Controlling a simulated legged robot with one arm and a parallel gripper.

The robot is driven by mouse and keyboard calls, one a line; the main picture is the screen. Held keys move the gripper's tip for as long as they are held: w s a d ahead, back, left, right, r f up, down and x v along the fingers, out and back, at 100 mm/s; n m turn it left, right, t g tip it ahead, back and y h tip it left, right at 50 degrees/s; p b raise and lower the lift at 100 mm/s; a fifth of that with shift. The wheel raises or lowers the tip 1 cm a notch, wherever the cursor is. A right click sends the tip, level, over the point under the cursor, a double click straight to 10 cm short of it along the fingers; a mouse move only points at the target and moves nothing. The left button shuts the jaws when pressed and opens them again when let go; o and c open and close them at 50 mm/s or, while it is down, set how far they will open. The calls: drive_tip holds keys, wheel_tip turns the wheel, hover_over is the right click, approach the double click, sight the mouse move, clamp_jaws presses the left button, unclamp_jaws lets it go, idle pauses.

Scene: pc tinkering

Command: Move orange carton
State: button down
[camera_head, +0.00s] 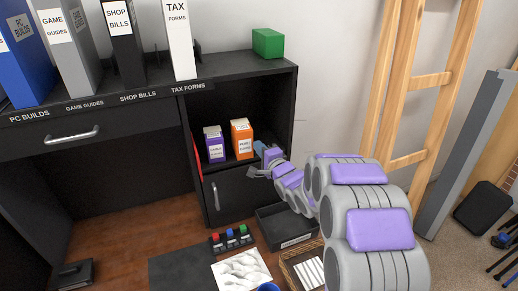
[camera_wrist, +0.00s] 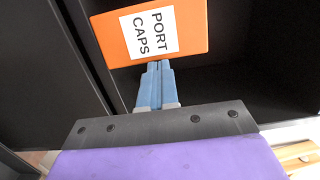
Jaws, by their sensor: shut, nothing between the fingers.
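The orange carton (camera_head: 242,140) stands upright on the open shelf of the black cabinet, to the right of a purple carton (camera_head: 214,144). In the wrist view the orange carton (camera_wrist: 193,30) fills the top middle, with a white label reading "PORT CAPS". My gripper (camera_head: 259,147) is just to the right of the carton at the shelf opening. In the wrist view its blue fingers (camera_wrist: 158,66) are together and empty, with their tips at the carton's lower edge. I cannot tell whether they touch it.
The black cabinet's shelf (camera_head: 234,162) has side walls close to my gripper. A green box (camera_head: 267,43) stands on the cabinet top.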

sight(249, 139)
drive_tip(key=p+x, duration=0.1)
drive_tip(key=x, duration=0.1)
drive_tip(key=p+x, duration=0.2)
drive_tip(key=a+p+x, duration=0.1)
drive_tip(key=shift+a+r, duration=0.15)
drive_tip(key=shift+a, duration=0.05)
drive_tip(key=shift+w+a+p, duration=0.2)
drive_tip(key=shift+w+p, duration=0.15)
drive_tip(key=shift+p, duration=0.1)
drive_tip(key=shift+w, duration=0.2)
drive_tip(key=shift+w+d, duration=0.1)
drive_tip(key=shift+d, duration=0.25)
drive_tip(key=shift+a, duration=0.15)
